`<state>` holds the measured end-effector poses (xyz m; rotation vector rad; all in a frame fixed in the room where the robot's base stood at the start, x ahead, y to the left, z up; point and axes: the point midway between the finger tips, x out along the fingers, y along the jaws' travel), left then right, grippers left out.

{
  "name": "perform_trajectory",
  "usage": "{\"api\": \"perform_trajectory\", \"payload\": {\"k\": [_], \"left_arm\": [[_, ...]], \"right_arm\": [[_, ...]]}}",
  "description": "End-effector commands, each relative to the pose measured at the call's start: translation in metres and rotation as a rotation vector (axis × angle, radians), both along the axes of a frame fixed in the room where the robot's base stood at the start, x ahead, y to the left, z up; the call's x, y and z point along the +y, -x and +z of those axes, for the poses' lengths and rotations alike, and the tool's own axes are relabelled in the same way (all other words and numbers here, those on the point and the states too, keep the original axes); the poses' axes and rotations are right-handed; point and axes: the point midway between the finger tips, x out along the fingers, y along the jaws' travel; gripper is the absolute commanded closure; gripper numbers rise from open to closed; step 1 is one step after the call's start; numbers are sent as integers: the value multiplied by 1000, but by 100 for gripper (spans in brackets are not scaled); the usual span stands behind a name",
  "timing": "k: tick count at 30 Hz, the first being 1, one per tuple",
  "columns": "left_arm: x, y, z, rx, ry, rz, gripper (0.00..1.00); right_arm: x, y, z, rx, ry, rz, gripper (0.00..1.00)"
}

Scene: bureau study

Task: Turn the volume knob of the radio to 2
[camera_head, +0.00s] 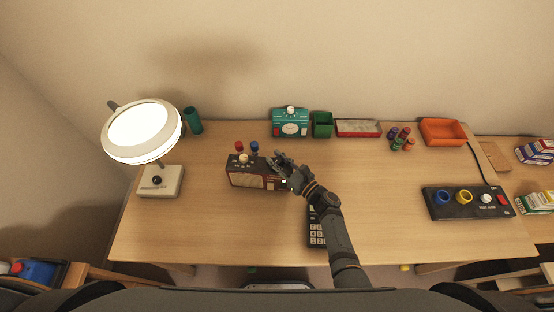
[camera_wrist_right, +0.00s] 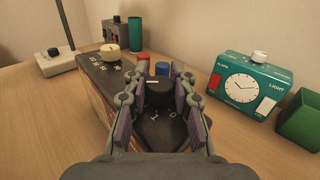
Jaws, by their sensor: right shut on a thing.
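The radio (camera_head: 262,181) is a dark red-brown box with a light grille on the left-middle of the desk; its dark top panel (camera_wrist_right: 98,72) shows in the right wrist view. My right gripper (camera_head: 281,165) is over the right end of the radio. In the right wrist view its fingers (camera_wrist_right: 159,92) are closed on both sides of a black knob (camera_wrist_right: 159,96) with a white mark, which I take for the volume knob. Scale marks near the knob are partly hidden. A cream knob (camera_head: 243,158) stands at the radio's other end. My left gripper is not in view.
Red and blue pieces (camera_head: 247,147) stand just behind the radio. A teal clock box (camera_head: 290,123) and green bin (camera_head: 322,125) are farther back. A lit lamp (camera_head: 141,131) stands left. A dark keypad (camera_head: 316,234) lies under my right forearm. The front-left desk is clear.

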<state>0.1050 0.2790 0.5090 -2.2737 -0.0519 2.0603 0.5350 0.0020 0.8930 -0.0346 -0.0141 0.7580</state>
Motion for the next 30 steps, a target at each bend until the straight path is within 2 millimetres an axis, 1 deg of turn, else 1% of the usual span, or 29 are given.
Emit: {"api": "perform_trajectory", "payload": {"k": [8, 21, 30], "left_arm": [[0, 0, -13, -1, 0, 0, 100], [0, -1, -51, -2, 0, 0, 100], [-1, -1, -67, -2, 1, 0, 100]], "right_arm": [[-1, -1, -3, -3, 6, 163, 100], [0, 0, -5, -1, 4, 496, 100], [0, 1, -3, -1, 3, 630, 100]]}}
